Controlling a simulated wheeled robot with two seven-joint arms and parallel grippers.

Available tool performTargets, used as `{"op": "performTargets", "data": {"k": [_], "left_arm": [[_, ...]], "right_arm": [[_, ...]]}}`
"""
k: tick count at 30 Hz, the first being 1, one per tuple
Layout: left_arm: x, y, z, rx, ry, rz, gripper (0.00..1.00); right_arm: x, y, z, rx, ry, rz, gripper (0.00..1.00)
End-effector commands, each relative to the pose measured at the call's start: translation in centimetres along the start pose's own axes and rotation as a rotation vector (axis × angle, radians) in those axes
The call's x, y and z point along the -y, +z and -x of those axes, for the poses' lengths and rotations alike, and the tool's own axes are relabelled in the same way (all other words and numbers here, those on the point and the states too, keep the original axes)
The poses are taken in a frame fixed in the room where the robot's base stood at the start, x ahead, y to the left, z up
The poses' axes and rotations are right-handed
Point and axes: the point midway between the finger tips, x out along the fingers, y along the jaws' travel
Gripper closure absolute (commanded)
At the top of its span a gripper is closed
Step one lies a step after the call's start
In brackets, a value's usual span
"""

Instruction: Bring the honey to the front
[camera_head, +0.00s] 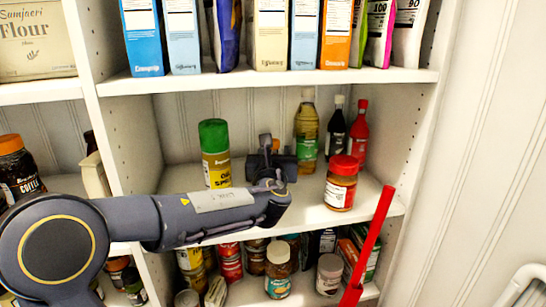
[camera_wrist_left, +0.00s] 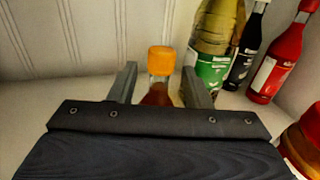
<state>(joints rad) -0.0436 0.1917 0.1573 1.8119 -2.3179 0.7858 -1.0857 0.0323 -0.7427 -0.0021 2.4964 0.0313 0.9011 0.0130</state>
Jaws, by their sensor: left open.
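A bottle with an orange cap and amber contents, which looks like the honey (camera_wrist_left: 159,62), stands upright in the left wrist view. My left gripper (camera_wrist_left: 160,86) is open, with one finger on each side of the bottle; contact cannot be told. The wrist hides its lower part. In the head view my left gripper (camera_head: 270,160) reaches into the middle shelf from the left. There only a small orange bit of the cap (camera_head: 276,145) shows behind it. My right gripper is in neither view.
On the middle shelf (camera_head: 310,215), a green-capped spice jar (camera_head: 214,150) stands left of the gripper. An oil bottle (camera_head: 306,130), a dark bottle (camera_head: 334,130) and a red bottle (camera_head: 358,130) stand right. A red-lidded jar (camera_head: 341,183) stands at the front right. Boxes line the shelf above.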

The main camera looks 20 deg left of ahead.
Motion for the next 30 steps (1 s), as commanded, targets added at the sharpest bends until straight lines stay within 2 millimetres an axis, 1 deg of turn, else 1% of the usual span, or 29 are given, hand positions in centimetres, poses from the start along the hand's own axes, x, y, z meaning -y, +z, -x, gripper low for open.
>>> {"op": "performTargets", "data": {"k": [1, 3, 6, 15, 25, 30], "left_arm": [[0.0, 0.1, -0.6, -0.001, 0.000, -0.001, 0.56], [0.0, 0.1, -1.2, -0.001, 0.001, -0.001, 0.56], [-0.1, 0.0, -1.7, 0.000, 0.001, 0.000, 0.56], [0.0, 0.0, -1.8, 0.001, 0.000, 0.000, 0.56], [0.0, 0.0, -1.8, 0.000, 0.000, 0.000, 0.99], [0.0, 0.0, -1.8, 0.000, 0.000, 0.000, 1.00]], "right_arm": [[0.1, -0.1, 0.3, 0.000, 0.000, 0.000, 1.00], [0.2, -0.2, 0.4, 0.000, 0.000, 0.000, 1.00], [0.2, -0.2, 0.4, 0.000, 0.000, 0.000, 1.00], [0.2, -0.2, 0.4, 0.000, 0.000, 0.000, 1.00], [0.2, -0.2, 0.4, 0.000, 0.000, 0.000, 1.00], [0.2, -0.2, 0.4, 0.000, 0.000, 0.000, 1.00]]}}
